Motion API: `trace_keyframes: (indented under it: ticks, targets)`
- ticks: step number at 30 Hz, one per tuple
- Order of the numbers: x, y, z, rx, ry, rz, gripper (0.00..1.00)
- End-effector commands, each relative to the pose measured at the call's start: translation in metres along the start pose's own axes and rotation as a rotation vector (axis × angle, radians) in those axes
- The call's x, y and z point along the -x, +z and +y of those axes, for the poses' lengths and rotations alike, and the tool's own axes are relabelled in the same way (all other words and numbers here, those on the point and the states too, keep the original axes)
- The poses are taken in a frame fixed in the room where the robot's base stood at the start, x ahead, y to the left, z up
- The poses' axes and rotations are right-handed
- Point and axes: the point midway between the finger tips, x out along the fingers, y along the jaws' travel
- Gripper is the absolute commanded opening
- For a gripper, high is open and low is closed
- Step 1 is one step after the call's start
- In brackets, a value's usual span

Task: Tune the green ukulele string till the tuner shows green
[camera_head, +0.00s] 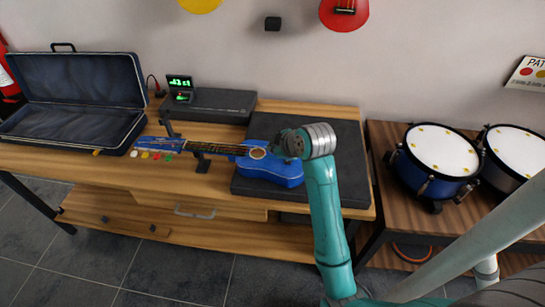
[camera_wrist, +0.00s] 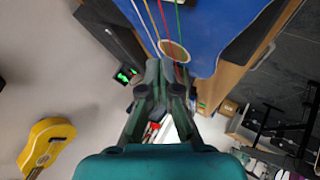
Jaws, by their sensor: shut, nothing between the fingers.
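The blue ukulele (camera_head: 276,170) lies with its body on a dark pad and its neck pointing left. Its headstock carries white, yellow, green (camera_head: 156,157) and red pegs. The tuner (camera_head: 180,82) stands behind the neck; its small screen shows green characters, perhaps "-43 ct". In the wrist view, coloured strings cross the blue body to the sound hole (camera_wrist: 174,51), and the green string (camera_wrist: 178,18) is rightmost. My gripper (camera_wrist: 167,72) is shut and empty near the sound hole. In the head view my wrist hides part of the body; contact with the strings cannot be told.
An open dark case (camera_head: 72,85) lies at the table's left end. A dark flat box (camera_head: 212,103) is behind the neck, and a stand (camera_head: 201,163) supports it. Drums (camera_head: 440,150) stand on a table at right. A yellow instrument (camera_wrist: 45,146) hangs on the wall.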

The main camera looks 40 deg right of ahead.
Motion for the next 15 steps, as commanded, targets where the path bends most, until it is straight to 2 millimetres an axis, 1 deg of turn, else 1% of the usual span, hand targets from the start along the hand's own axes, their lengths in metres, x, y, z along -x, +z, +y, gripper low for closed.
trace_keyframes:
  ticks: [9,15]
  targets:
    - [0.019,-0.014,0.014,0.0,0.001,0.001,0.0]
    - [0.028,-0.02,0.02,0.0,0.0,0.0,0.0]
